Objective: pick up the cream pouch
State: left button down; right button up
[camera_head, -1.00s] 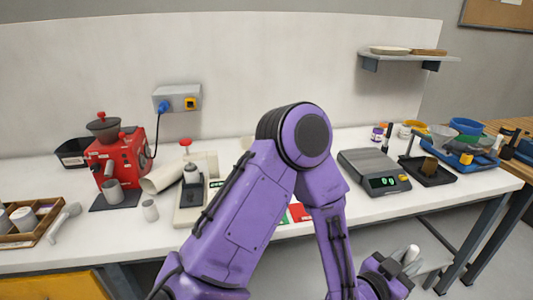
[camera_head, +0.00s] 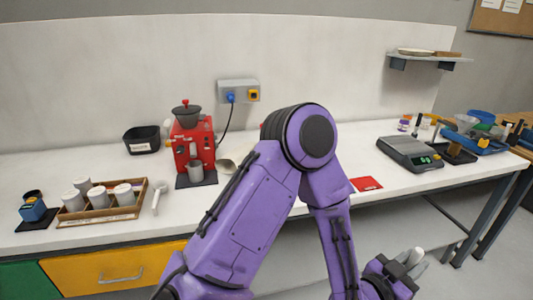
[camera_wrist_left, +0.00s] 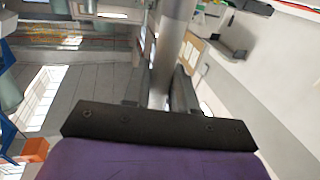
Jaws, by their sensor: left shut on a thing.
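I cannot make out a cream pouch for certain in either view; my purple left arm hides part of the worktop. A cream-coloured thing (camera_head: 230,163) shows only partly beside the red machine, cut off by my arm. My left gripper (camera_head: 411,263) is low at the right, in front of the worktop, and is shut on a pale grey cylindrical thing. In the left wrist view this grey cylinder (camera_wrist_left: 173,45) stands between the two fingers and runs up out of the frame. My right gripper is not in view.
The white worktop (camera_head: 280,210) carries a red machine (camera_head: 190,150), a black bin (camera_head: 141,139), a wooden tray (camera_head: 100,214) with several pale cups, a red card (camera_head: 366,184) and a scale (camera_head: 410,152). A blue tray (camera_head: 480,144) stands at the right. Bare worktop lies around the card.

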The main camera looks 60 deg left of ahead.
aim_at(228, 163)
jog(key=k, duration=0.25)
jog(key=u, duration=1.05)
